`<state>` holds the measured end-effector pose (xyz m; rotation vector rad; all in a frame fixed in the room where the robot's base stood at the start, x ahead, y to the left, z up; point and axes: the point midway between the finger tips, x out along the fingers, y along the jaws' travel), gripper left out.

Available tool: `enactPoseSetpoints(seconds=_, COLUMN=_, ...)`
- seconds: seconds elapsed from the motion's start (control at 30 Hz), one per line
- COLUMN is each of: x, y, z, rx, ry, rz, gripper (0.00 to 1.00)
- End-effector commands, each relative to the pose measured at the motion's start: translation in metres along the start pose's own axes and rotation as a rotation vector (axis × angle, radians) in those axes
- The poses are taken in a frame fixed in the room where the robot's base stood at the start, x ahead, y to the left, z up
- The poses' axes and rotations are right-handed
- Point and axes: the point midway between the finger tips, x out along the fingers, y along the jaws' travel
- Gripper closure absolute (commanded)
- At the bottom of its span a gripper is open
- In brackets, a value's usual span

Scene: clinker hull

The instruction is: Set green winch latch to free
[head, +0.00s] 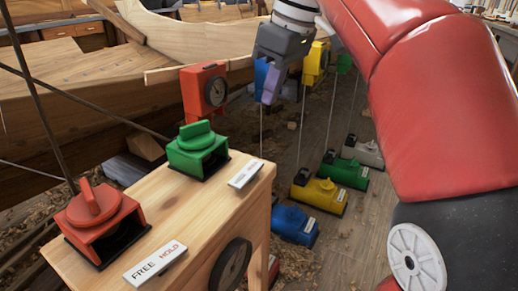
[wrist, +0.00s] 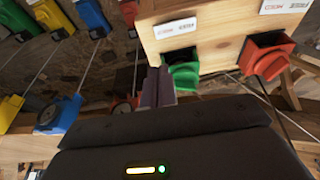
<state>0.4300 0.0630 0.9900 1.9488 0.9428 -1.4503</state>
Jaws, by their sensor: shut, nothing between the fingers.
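The green winch latch (head: 198,155) sits on top of a wooden stand, a green box with a dark opening and a turning knob (head: 196,136) on top. The knob's raised grip runs roughly left to right in the head view. A small white label plate (head: 245,174) lies beside it, its words too small to read surely. My gripper (head: 271,84) is shut and empty, above and right of the latch, apart from it. In the wrist view my fingertips (wrist: 158,74) are together, and the green latch (wrist: 183,73) shows just right of them, partly hidden by my gripper.
A red latch (head: 97,218) with a FREE/HOLD plate (head: 155,262) shares the wooden stand (head: 205,222). A red dial box (head: 205,92) hangs behind. Blue (head: 295,225), yellow (head: 318,195) and green (head: 346,172) winches stand on the floor, with taut vertical lines. Boat planking is at left.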

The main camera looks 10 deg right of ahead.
Motion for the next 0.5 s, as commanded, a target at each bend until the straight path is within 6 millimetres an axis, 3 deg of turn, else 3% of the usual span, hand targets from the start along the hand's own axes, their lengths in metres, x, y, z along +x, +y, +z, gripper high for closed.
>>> enactPoseSetpoints(seconds=0.5, x=0.101, y=-0.001, z=0.001, rx=-0.001, ry=-0.002, rz=-0.001, gripper=1.0)
